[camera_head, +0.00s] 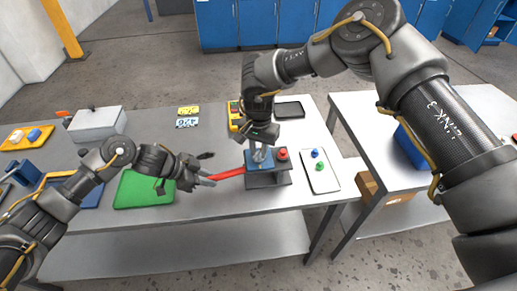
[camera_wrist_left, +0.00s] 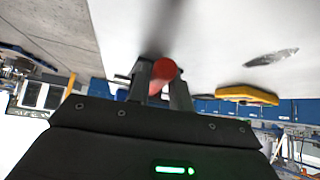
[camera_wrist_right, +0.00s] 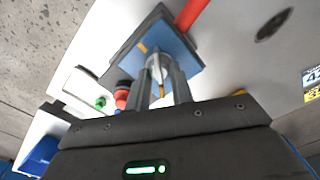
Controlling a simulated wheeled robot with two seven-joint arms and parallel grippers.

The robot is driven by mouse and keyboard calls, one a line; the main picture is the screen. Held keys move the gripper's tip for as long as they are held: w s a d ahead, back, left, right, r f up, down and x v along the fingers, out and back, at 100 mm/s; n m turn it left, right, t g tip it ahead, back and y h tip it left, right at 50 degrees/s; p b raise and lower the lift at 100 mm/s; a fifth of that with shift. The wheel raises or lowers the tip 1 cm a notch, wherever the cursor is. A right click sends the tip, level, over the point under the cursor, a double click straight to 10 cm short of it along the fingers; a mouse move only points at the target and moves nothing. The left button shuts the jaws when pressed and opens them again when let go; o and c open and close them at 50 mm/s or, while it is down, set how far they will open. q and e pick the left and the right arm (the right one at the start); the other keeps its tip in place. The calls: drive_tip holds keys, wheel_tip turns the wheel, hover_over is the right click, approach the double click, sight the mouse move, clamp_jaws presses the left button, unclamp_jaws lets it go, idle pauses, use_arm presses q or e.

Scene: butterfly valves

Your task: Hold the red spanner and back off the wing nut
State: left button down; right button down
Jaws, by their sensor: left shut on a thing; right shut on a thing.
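The red spanner (camera_head: 228,173) reaches from my left gripper (camera_head: 205,180) to the blue-topped stand (camera_head: 268,178) near the table's front edge. My left gripper is shut on the spanner's handle; the round red handle end (camera_wrist_left: 163,70) shows between its fingers in the left wrist view. My right gripper (camera_head: 261,150) points down over the stand. In the right wrist view its fingers are shut on the grey wing nut (camera_wrist_right: 157,68) above the blue plate (camera_wrist_right: 170,45). The spanner's far end at the stand is hidden in the head view.
A green mat (camera_head: 145,190) lies left. A black tray (camera_head: 289,110) and a yellow case (camera_head: 235,117) stand behind. A gap separates the right-hand table.

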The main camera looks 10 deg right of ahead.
sight(259, 152)
use_arm(q)
drive_tip(key=shift+w+r, duration=0.1)
use_arm(e)
drive_tip(key=shift+s+f, duration=0.2)
drive_tip(key=shift+f, duration=0.05)
idle(0.6)
drive_tip(key=c, duration=1.2)
unclamp_jaws()
drive_tip(key=shift+w, duration=0.1)
drive_tip(key=shift+c, duration=0.2)
drive_tip(key=shift+r, duration=0.15)
wheel_tip(259, 152, up, 12)
drive_tip(key=shift+w, duration=0.1)
use_arm(q)
drive_tip(key=c, duration=1.3)
unclamp_jaws()
